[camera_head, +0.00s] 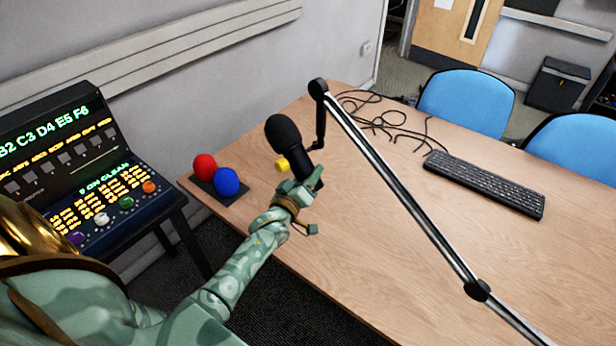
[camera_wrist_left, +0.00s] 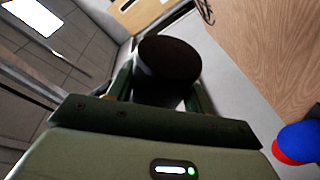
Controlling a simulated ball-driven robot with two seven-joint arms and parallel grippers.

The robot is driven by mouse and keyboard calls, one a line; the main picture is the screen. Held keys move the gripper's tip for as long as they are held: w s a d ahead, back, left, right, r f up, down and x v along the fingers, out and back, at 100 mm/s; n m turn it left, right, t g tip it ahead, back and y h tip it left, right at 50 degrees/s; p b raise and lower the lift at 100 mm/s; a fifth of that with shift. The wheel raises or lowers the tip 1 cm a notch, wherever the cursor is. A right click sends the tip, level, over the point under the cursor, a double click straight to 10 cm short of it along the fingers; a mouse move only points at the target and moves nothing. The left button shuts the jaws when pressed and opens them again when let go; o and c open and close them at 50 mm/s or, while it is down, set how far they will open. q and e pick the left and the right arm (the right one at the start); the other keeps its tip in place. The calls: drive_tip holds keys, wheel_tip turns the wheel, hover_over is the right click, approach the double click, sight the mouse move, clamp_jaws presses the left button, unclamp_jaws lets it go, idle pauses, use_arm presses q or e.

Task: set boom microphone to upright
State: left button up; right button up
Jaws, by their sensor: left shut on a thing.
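The boom microphone (camera_head: 288,141) is black with a foam head and hangs from a jointed silver boom arm (camera_head: 398,189) above the wooden table. Its foam head points up and to the left, so the body is tilted slightly. My left gripper (camera_head: 301,186) is shut on the lower part of the microphone. In the left wrist view, the dark round microphone (camera_wrist_left: 168,62) sits between the two fingers of my left gripper (camera_wrist_left: 160,95). A yellow part shows at the left of the microphone body. The fingers hide some of the microphone's lower end. My right gripper is not in view.
A red ball (camera_head: 204,168) and a blue ball (camera_head: 227,182) sit on a dark base at the table's left corner. A control console (camera_head: 75,170) stands at the left. Loose cables (camera_head: 385,122) and a keyboard (camera_head: 484,184) lie on the wooden table (camera_head: 400,270).

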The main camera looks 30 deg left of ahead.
use_arm(q)
drive_tip(key=shift+w+a+f+m+t+b, duration=0.15)
drive_tip(key=shift+a+f+m+t+b, duration=0.35)
drive_tip(key=shift+m+b, duration=0.7)
drive_tip(key=shift+w+a+f+m+t+b, duration=0.1)
drive_tip(key=shift+a+f+m+t+b, duration=0.15)
drive_tip(key=shift+m+b, duration=0.35)
drive_tip(key=shift+a+f+m+t+b, duration=0.15)
drive_tip(key=shift+a+m+b, duration=0.2)
drive_tip(key=shift+m, duration=0.35)
drive_tip(key=shift+w+a+f+m+t+h+b, duration=0.1)
drive_tip(key=shift+a+m+t+h+b, duration=0.2)
drive_tip(key=shift+m+b, duration=0.4)
drive_tip(key=shift+w+a+m+t+h+b, duration=0.1)
drive_tip(key=shift+a+m+h+b, duration=0.25)
drive_tip(key=shift+m, duration=0.55)
drive_tip(key=shift+a+m+h+b, duration=0.1)
drive_tip(key=shift+m+h+b, duration=0.15)
drive_tip(key=shift+m+b, duration=0.25)
drive_tip(key=shift+a+m, duration=0.15)
drive_tip(key=shift+m, duration=0.25)
drive_tip(key=o, duration=1.4)
drive_tip(key=shift+w, duration=0.1)
